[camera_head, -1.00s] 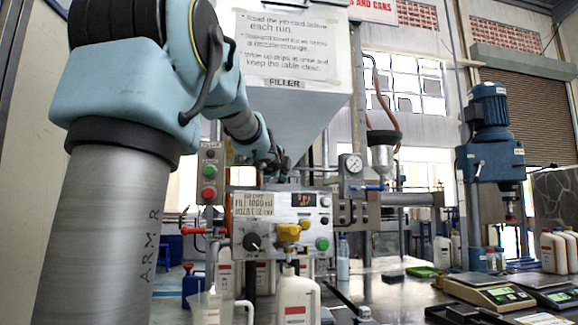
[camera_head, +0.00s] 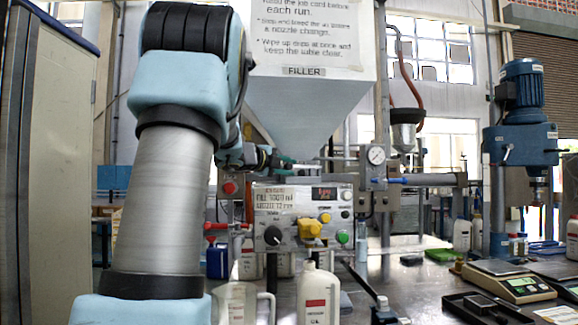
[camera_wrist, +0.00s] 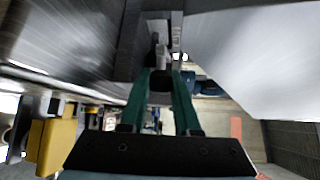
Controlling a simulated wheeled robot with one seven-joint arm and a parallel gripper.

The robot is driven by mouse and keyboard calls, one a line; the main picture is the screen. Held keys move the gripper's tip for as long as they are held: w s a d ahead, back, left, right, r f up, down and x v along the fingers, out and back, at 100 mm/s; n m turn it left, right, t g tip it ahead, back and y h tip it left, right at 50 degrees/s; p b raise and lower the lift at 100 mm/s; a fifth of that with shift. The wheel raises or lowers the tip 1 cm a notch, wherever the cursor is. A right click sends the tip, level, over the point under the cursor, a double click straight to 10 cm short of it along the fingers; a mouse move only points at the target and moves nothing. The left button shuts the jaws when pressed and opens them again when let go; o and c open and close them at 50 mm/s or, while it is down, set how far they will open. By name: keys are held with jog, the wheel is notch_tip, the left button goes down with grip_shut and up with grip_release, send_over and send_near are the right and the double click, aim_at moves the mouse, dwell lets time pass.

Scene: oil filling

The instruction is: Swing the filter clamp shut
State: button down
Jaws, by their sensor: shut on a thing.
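My gripper (camera_head: 290,161) reaches in from the left, just under the narrow outlet of the hopper (camera_head: 310,105) and above the control box. In the wrist view its two green fingers (camera_wrist: 160,76) come together at their tips on a small grey metal part, which I take to be the handle of the filter clamp (camera_wrist: 160,55). The rest of the clamp is small and dark among the metal fittings below the hopper. I cannot tell how far it is swung.
The control box (camera_head: 300,213) with a yellow valve knob is just below my gripper. A white bottle (camera_head: 318,296) and a clear jug (camera_head: 238,303) stand beneath it.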

jog(key=shift+s+d, duration=0.1)
jog(key=shift+d, duration=0.1)
jog(key=c, duration=0.8)
grip_release()
jog(key=shift+o, duration=0.8)
jog(key=shift+a+f, duration=0.1)
jog(key=shift+a+f, duration=0.1)
